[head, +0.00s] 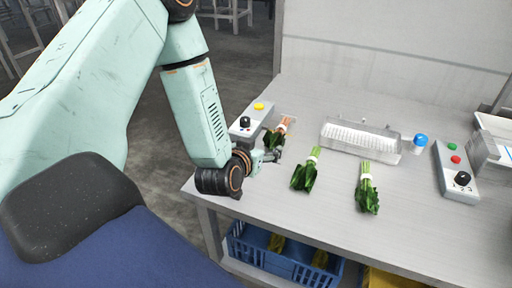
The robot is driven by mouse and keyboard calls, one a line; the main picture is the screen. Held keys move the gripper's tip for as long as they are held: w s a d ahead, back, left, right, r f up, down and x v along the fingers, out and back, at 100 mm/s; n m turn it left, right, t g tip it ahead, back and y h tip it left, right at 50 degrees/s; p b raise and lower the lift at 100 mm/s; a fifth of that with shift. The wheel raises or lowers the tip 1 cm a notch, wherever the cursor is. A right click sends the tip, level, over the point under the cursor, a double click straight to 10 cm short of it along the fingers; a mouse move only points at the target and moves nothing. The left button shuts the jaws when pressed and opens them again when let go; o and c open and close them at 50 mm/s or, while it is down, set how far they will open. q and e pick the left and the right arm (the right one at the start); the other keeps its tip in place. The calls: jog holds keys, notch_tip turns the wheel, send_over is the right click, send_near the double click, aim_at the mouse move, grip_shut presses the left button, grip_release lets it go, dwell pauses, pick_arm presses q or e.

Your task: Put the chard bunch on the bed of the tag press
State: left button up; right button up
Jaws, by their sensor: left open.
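Three leafy bunches with white bands lie on the steel table (310,222). The one with orange-red stems (284,126), likely the chard bunch, lies at the left, by a grey unit (240,133) with a yellow button and a black knob. I cannot tell whether this unit is the tag press, or whether the bunch lies on it or beside it. My left gripper (274,156) is open and low at the leafy end of this bunch, partly covering it. Contact is unclear. My right gripper is not in view.
Two green-stemmed bunches, one in the middle (304,178) and one further right (367,195), lie nearby. A control box (452,158) stands right. A blue crate (300,270) sits below the table.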

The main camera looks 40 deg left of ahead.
pick_arm(q)
jog(key=v, duration=0.3)
jog(key=shift+r, duration=0.1)
jog(key=shift+w, duration=0.15)
